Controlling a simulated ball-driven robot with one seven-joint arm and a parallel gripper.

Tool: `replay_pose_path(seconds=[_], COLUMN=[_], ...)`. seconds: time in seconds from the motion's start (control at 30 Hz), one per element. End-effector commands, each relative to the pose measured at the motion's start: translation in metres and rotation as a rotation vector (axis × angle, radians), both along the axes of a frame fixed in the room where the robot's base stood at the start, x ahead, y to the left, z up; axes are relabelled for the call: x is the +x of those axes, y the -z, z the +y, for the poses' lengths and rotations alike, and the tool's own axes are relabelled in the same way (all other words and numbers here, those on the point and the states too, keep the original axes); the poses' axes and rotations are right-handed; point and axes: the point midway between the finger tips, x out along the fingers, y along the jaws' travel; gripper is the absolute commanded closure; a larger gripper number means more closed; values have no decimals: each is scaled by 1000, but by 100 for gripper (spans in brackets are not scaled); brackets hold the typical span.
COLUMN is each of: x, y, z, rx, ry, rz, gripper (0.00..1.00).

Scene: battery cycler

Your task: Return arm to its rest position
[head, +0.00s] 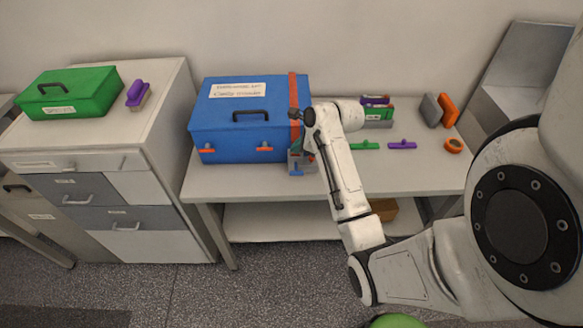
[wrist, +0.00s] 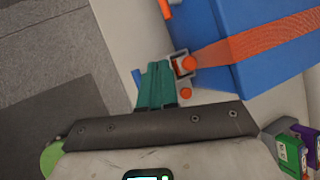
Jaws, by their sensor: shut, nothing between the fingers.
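My arm reaches out over the table at the front right corner of the blue case (head: 230,118). In the wrist view my gripper (wrist: 160,68) shows its teal fingers together with nothing between them. The fingertips appear close to a small grey bracket with an orange knob (wrist: 188,64) by the blue case, which also shows there (wrist: 215,25). I cannot tell whether they touch. In the head view my forearm and wrist cover most of the gripper.
An orange strap (head: 294,90) runs over the blue case. Green (head: 364,146) and purple (head: 402,145) pieces and an orange ring (head: 453,145) lie on the table's right. A green case (head: 85,88) and a purple-handled item (head: 137,94) stand on the left cabinet. Floor in front is open.

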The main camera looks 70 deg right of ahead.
Motion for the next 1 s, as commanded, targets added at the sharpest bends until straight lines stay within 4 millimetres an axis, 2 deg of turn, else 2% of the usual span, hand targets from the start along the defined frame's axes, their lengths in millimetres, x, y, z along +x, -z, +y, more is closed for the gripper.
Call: replay_pose_path(seconds=[0.3,0.37,0.43,0.57,0.7,0.87,1.0], x=[0,2,6,17,18,-2,-32], y=[0,3,9,31,58,81,96], z=[1,5,19,72,144,215,265], rx=[0,-7,-30,-131,-288,-470,-623], ry=[-2,-23,-86,-345,-747,-1227,-1657], rz=[1,7,24,91,179,259,308], gripper=[100,100,100,100,100,100,100])
